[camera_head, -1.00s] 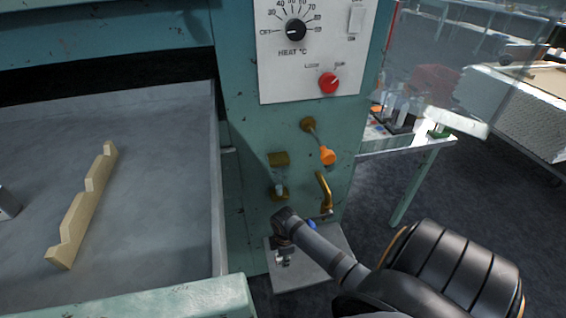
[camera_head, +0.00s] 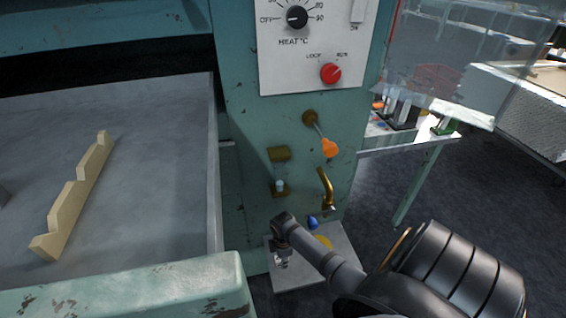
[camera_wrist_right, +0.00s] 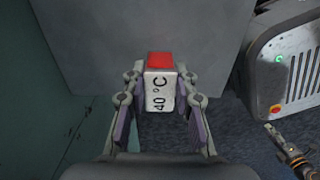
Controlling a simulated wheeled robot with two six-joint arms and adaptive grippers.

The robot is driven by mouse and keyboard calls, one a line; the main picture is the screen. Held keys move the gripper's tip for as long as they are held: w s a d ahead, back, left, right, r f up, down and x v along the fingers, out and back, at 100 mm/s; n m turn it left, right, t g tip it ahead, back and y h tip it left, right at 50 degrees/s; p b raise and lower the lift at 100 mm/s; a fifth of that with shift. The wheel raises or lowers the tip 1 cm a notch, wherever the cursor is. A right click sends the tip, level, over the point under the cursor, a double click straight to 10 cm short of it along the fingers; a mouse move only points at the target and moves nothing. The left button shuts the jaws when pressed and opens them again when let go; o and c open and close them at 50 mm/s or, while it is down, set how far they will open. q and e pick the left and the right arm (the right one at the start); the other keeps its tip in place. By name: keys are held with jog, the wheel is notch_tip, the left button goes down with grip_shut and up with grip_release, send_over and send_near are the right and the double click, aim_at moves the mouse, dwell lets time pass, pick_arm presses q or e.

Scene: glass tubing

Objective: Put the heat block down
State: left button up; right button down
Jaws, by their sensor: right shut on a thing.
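In the head view my right gripper (camera_head: 281,262) points down over a grey shelf (camera_head: 335,272) low on the green cabinet. The block is too small and hidden there to make out clearly. I cannot tell whether it touches the shelf. My left gripper is not in view.
The green cabinet front carries a heat dial (camera_head: 297,17), a red lock/run knob (camera_head: 331,73), an orange-tipped lever (camera_head: 329,148) and a brass spout (camera_head: 326,187). A blue item (camera_head: 313,222) is beside the gripper. A notched wooden piece (camera_head: 75,195) lies in the grey tray (camera_head: 150,240) at left.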

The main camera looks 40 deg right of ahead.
jog(key=c, duration=1.1)
grip_release()
jog(key=shift+f, duration=0.1)
jog(key=shift+o, duration=0.2)
jog(key=shift+r, duration=0.35)
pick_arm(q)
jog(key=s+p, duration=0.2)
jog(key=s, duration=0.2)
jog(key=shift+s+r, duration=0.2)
pick_arm(e)
notch_tip(320, 180, up, 7)
jog(key=shift+r, duration=0.1)
